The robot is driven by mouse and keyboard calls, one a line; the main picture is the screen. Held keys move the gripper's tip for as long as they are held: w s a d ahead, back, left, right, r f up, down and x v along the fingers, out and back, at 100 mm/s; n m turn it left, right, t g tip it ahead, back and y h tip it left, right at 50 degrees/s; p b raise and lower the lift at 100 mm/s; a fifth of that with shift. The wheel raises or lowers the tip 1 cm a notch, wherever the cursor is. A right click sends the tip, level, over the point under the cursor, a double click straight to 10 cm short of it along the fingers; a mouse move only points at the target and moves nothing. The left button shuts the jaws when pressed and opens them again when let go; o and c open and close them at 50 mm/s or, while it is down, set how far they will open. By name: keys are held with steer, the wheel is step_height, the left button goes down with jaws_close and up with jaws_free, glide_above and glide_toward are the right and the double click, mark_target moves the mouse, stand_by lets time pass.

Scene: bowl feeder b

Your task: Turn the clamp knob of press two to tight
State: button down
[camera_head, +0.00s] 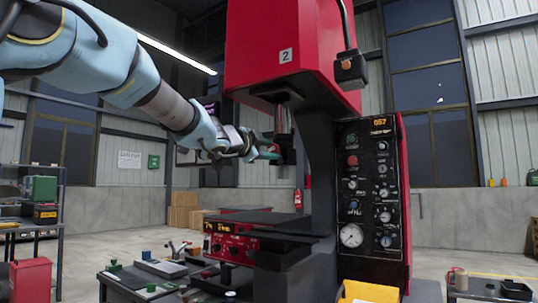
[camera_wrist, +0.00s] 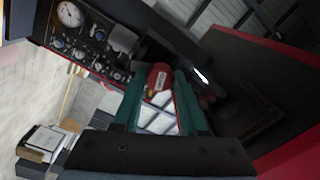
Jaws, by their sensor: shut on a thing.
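Press two (camera_head: 290,35) is a tall red machine with a "2" plate on its head. My gripper (camera_head: 268,152) reaches in from the left, below the press head and beside its ram. In the wrist view, the green fingers of my gripper (camera_wrist: 160,98) are shut on the clamp knob (camera_wrist: 159,76), which is red with a pale label. The knob's far side is hidden, and it is too small in the head view to make out its turn position.
A black control panel (camera_head: 368,190) with gauges stands right of the press column. The dark press table (camera_head: 262,222) lies below my gripper. A cart with small parts (camera_head: 150,275) stands at lower left, and a yellow bin (camera_head: 370,292) at bottom centre.

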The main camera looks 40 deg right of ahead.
steer(key=shift+m+b, duration=0.55)
steer(key=shift+m, duration=1.45)
steer(key=shift+r, duration=0.1)
steer(key=shift+c, duration=2.2)
jaws_free()
steer(key=b+v, duration=0.1)
steer(key=v, duration=0.9)
steer(key=shift+a, duration=0.4)
